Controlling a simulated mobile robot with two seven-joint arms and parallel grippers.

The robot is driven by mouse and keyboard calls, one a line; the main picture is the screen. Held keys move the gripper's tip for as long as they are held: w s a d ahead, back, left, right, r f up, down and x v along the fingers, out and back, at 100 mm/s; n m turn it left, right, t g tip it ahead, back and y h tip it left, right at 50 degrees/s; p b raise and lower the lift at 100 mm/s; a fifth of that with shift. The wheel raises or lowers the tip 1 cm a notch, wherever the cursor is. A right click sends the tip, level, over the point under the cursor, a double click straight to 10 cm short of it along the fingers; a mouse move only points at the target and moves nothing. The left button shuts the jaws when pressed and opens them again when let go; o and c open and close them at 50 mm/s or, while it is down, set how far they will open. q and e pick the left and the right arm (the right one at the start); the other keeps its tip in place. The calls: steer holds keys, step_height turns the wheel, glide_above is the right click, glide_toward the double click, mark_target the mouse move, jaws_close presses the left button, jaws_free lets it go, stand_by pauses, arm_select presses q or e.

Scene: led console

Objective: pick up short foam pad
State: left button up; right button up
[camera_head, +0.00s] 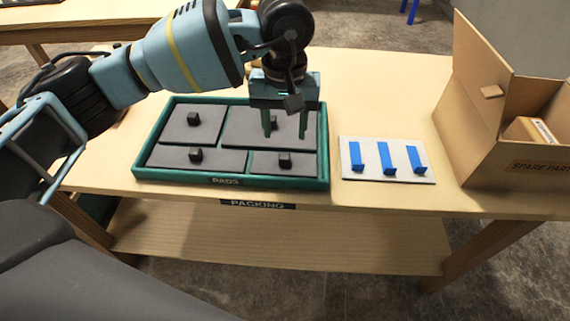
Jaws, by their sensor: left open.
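A green tray (165,176) marked PADS holds dark grey foam pads, each with a small black knob. The pads lie back left (175,130), back right (242,128), front left (225,162) and front right (304,164). The front right pad looks the smallest; no label tells which is the short foam pad. My left gripper (285,137) points down over the right half of the tray, its two fingers apart and nothing held between them. The fingers partly hide the back right pad. I cannot tell their exact height above it. My right gripper is out of view.
A white board (345,175) with several blue strips (388,160) lies right of the tray. An open cardboard box (480,140) marked SPARE PARTS stands at the right. The wooden table (390,95) is bare behind the board. A lower shelf (270,245) sits beneath.

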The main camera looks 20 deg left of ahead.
mark_target(284, 155)
arm_select(q)
steer(key=shift+w+a+f, duration=0.1)
steer(key=shift+w+f, duration=0.1)
steer(key=shift+f, duration=1.75)
steer(key=shift+w+a+f, duration=0.1)
steer(key=shift+w+f, duration=0.05)
steer(key=shift+f, duration=1.8)
jaws_close()
